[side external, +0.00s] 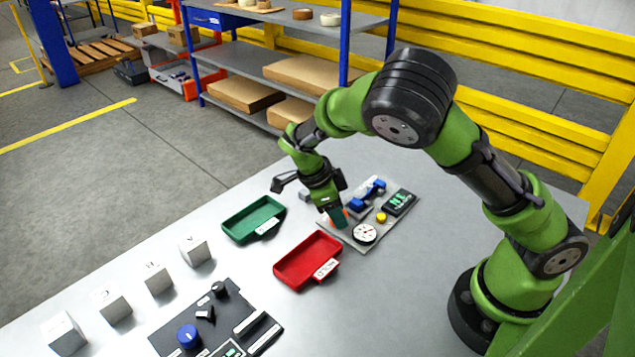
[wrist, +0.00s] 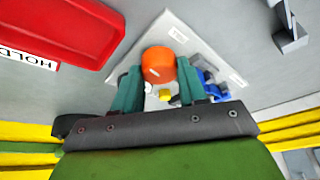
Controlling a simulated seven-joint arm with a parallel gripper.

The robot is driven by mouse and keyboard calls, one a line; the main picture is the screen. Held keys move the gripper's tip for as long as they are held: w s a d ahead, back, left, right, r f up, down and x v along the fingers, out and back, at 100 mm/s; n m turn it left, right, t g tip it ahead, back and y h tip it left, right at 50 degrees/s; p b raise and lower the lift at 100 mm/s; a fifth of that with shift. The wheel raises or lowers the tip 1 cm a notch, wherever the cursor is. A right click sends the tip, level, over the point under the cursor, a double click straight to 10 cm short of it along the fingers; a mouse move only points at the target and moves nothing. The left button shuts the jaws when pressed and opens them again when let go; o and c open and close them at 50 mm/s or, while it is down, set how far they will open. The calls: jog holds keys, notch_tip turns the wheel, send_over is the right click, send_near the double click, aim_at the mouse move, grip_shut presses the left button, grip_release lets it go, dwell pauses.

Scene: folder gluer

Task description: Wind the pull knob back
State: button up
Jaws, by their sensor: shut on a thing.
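The pull knob appears to be the orange cylinder (wrist: 158,65) on the light grey panel (wrist: 172,30); in the side external view only a small orange bit (side external: 345,211) shows beside my fingers. My gripper (side external: 338,217) points down at the left part of that panel (side external: 372,242). In the wrist view its two teal fingers (wrist: 160,82) stand on either side of the knob and are shut on it. The knob's base and the contact faces are hidden.
The panel also carries a white dial (side external: 365,233), a yellow button (side external: 381,217), a blue part (side external: 368,195) and a green-lit display (side external: 400,203). A red tray (side external: 308,262) and a green tray (side external: 254,220) lie close by. A dark panel (side external: 170,325) and several pale blocks are farther off.

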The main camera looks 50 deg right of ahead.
jog(key=n+t, duration=0.1)
jog(key=n, duration=0.1)
jog(key=n+t, duration=0.1)
jog(key=n, duration=0.2)
jog(key=shift+s+a+n+h, duration=0.1)
jog(key=shift+n+h, duration=0.2)
jog(key=n+t, duration=0.2)
jog(key=n, duration=0.2)
jog(key=shift+s+n, duration=0.1)
jog(key=shift+n, duration=0.2)
jog(key=n+t, duration=0.1)
jog(key=n, duration=0.1)
jog(key=n+t+y, duration=0.1)
jog(key=n, duration=0.2)
jog(key=shift+s+r, duration=0.1)
jog(key=n, duration=0.2)
jog(key=n+t+y, duration=0.1)
jog(key=n, duration=0.2)
jog(key=shift+y, duration=0.3)
jog(key=o, duration=0.8)
jog(key=shift+s+d, duration=0.1)
jog(key=shift+d, duration=0.1)
